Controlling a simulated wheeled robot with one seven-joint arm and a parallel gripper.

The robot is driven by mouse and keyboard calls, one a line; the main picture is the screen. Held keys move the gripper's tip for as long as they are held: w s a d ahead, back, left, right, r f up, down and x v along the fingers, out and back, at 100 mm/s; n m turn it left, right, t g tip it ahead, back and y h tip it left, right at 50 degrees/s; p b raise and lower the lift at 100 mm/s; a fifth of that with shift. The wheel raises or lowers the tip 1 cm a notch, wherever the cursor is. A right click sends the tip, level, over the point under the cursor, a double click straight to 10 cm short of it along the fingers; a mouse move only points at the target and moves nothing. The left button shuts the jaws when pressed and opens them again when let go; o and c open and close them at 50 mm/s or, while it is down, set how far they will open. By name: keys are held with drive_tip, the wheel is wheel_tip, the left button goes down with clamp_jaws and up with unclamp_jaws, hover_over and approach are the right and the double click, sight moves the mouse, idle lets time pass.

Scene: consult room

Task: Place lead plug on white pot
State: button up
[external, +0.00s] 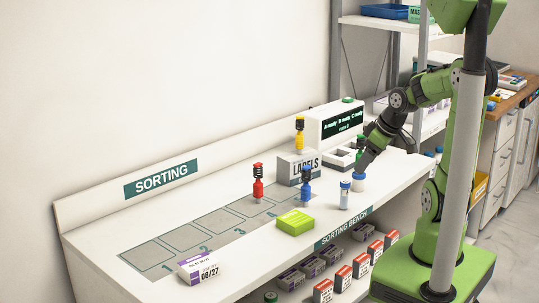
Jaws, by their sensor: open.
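No thing in view is clearly marked as the lead plug. Upright coloured pieces with dark tops stand on or over the bench: a red piece (258,188), a blue piece (306,190), a yellow piece (299,140) by the labels box and a green piece (361,143) partly behind my arm. A small white and blue pot (358,184) stands near the bench's front edge, perhaps the white pot. My gripper (362,171) points down just above or at this pot. It is open; its fingers are small and dark, and contact with the pot cannot be told.
A blue-capped tube (345,195) stands close left of the pot. A lime green box (295,222), a white carton (198,268), the labels box (298,168) and a display unit (335,124) are on the sorting bench (250,252). Numbered grey squares (183,237) lie mostly bare at left.

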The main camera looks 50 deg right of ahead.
drive_tip(key=s+a+r+m, duration=0.1)
drive_tip(key=s+r, duration=0.1)
drive_tip(key=s, duration=0.3)
drive_tip(key=s+a+r+m, duration=0.1)
drive_tip(key=s+a+r, duration=0.1)
drive_tip(key=s, duration=0.2)
drive_tip(key=shift+s+a+r, duration=0.3)
drive_tip(key=shift+s, duration=0.1)
